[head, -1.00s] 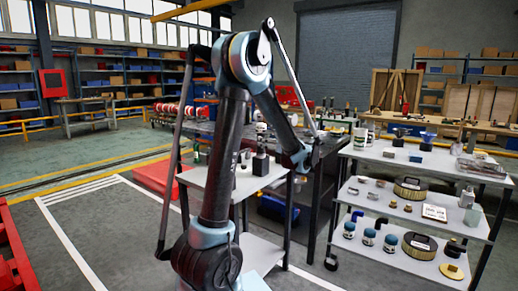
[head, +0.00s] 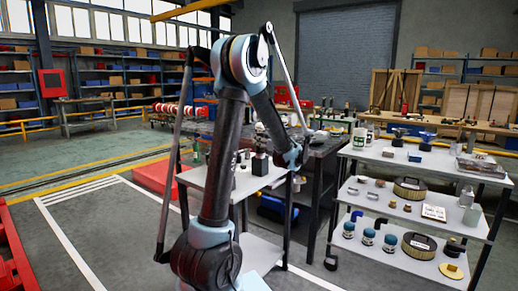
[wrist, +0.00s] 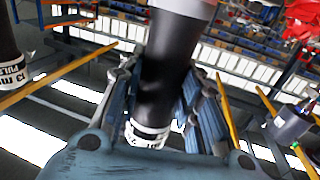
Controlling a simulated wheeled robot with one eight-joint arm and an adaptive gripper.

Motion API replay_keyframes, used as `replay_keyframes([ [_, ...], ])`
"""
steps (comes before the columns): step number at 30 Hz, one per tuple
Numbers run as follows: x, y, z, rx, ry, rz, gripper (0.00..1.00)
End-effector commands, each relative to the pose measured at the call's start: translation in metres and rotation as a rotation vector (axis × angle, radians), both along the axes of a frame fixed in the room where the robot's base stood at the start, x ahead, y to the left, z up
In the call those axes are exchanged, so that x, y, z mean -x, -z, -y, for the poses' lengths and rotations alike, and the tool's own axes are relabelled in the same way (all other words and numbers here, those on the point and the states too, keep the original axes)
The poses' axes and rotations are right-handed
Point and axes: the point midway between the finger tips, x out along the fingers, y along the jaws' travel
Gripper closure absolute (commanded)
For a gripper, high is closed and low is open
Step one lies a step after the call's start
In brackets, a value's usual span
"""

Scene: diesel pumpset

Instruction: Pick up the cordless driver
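The cordless driver (head: 260,163) appears to be the dark upright thing with a paler top on the small grey trolley, in the head view. My gripper (head: 284,158) is at its right side, level with it. In the wrist view, a black cylindrical body with a white lettered band (wrist: 166,60) lies between the two fingers of my gripper (wrist: 166,85); it looks like the driver's body. The fingers are spread, one on each side of it. I see no clear grip, and contact is hard to judge.
The small trolley top (head: 213,181) holds other small items close by. A dark workbench (head: 325,150) stands behind it. To the right, a three-tier rack (head: 350,153) carries jars, filters and tools. A red platform (head: 150,178) lies on the floor at left.

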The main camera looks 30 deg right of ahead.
Motion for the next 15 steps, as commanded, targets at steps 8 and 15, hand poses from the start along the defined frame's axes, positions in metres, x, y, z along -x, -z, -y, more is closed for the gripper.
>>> replay_keyframes([
  [8, 0.000, -0.001, 0.000, 0.000, 0.000, 0.001, 1.00],
  [15, 0.000, -0.019, 0.000, 0.000, 0.000, 0.001, 1.00],
])
